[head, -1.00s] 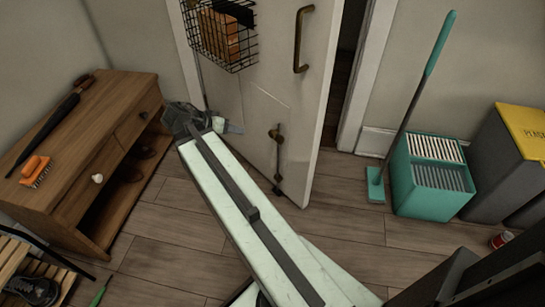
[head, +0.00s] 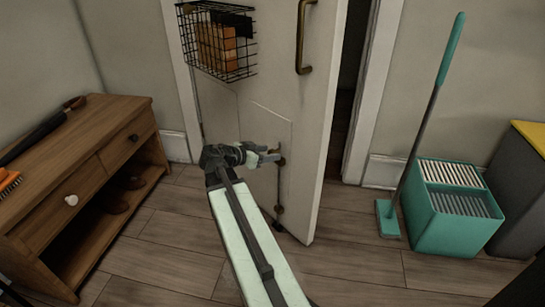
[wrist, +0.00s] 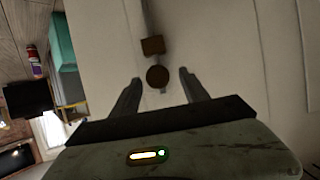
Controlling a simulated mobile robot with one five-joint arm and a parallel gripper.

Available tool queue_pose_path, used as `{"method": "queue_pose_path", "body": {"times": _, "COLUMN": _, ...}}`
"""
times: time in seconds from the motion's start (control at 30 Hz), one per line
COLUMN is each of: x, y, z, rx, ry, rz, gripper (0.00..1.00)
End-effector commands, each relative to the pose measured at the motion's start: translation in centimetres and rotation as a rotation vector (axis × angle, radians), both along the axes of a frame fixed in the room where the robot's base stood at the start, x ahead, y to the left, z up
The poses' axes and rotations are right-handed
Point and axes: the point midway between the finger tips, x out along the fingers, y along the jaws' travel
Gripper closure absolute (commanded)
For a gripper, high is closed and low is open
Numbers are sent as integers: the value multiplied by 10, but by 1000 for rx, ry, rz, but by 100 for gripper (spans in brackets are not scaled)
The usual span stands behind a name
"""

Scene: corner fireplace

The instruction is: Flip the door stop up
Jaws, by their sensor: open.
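The door stop (head: 279,190) is a dark rod on the lower part of the white door (head: 265,95). It hangs down, with its foot close to the floor. My gripper (head: 270,156) is at the upper end of the door stop, to its left in the head view, and covers part of it. The fingers stand apart on either side of the knob, with gaps visible. I cannot tell how deep the knob sits between them.
The door stands ajar, with a wire basket (head: 216,42) and a brass handle (head: 301,38) on it. A wooden cabinet (head: 95,165) stands at left. A teal bin (head: 450,210) and a broom (head: 436,95) stand at right. The floor before the door is clear.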

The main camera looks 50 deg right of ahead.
Motion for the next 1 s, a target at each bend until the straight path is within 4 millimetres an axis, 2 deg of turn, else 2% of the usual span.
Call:
{"method": "queue_pose_path", "body": {"times": 0.13, "x": -1, "y": -16, "z": -8, "rx": 1, "ry": 0, "rz": 0, "gripper": 47}}
{"method": "queue_pose_path", "body": {"times": 0.43, "x": -1, "y": -19, "z": -8, "rx": 1, "ry": 1, "rz": 0, "gripper": 47}}
{"method": "queue_pose_path", "body": {"times": 0.6, "x": -1, "y": -18, "z": -8, "rx": 1, "ry": 0, "rz": 1, "gripper": 94}}
{"method": "queue_pose_path", "body": {"times": 0.63, "x": -1, "y": -18, "z": -8, "rx": 1, "ry": 0, "rz": 2, "gripper": 100}}
{"method": "queue_pose_path", "body": {"times": 1.0, "x": 1, "y": -18, "z": -8, "rx": 0, "ry": -1, "rz": 6, "gripper": 100}}
